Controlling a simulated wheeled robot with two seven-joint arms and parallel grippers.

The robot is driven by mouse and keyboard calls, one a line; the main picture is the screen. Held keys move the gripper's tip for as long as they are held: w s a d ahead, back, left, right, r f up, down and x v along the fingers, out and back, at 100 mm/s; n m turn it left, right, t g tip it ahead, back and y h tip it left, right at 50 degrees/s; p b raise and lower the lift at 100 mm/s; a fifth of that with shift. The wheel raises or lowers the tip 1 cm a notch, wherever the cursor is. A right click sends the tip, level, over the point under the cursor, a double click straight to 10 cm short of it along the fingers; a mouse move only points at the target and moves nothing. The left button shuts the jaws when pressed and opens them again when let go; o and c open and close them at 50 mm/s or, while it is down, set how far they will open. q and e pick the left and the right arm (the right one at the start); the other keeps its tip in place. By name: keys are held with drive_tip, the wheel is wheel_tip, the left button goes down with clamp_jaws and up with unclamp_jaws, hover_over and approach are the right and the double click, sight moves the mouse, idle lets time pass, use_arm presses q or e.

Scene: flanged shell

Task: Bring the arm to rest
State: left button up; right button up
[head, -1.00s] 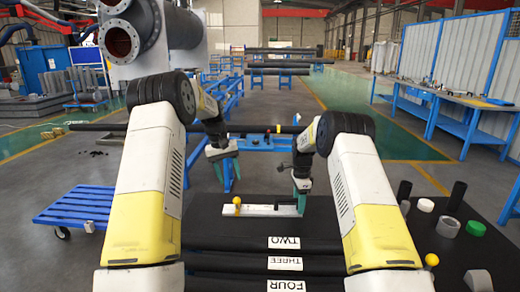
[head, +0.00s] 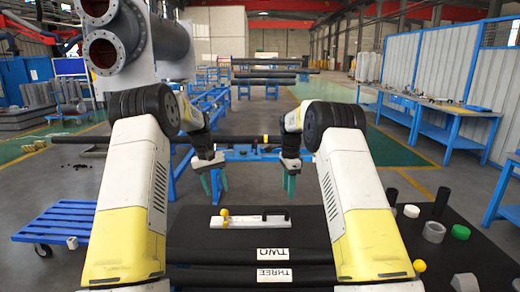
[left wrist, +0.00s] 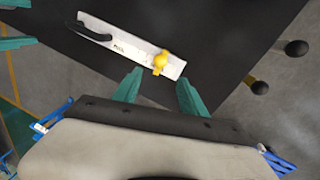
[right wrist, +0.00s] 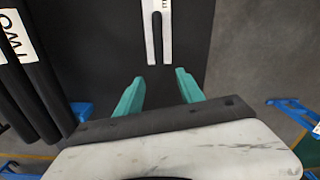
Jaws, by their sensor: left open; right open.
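A flat white plate (head: 245,221) with a yellow knob (head: 223,212) at its left end and a black handle (head: 275,212) at its right lies on the black table. My left gripper (head: 214,186) is open and empty, beyond the plate's left end. My right gripper (head: 290,186) is open and empty, beyond its right end. The left wrist view shows the plate (left wrist: 125,44) in front of the left fingers (left wrist: 158,90), apart from them.
A blue cart (head: 60,225) stands to the left.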

use_arm(q)
drive_tip(key=s+r+m+t, duration=0.2)
drive_tip(key=s+r+t, duration=0.1)
drive_tip(key=s+r, duration=1.5)
use_arm(e)
drive_tip(key=s+d+r+n+t+y, duration=0.3)
drive_tip(key=s+r+n, duration=0.5)
drive_tip(key=s+r, duration=1.15)
use_arm(q)
drive_tip(key=s+d+f+m+t, duration=0.1)
drive_tip(key=s+d+t, duration=0.1)
drive_tip(key=s, duration=1.9)
drive_tip(key=shift+f+t, duration=0.15)
drive_tip(key=shift+t, duration=0.25)
use_arm(e)
drive_tip(key=s+f+n+t, duration=0.1)
drive_tip(key=s+n+t, duration=0.2)
drive_tip(key=s, duration=1.9)
drive_tip(key=n, duration=0.5)
drive_tip(key=shift+s+d+h, duration=0.15)
drive_tip(key=shift+d+h, duration=0.05)
drive_tip(key=shift+h, duration=0.2)
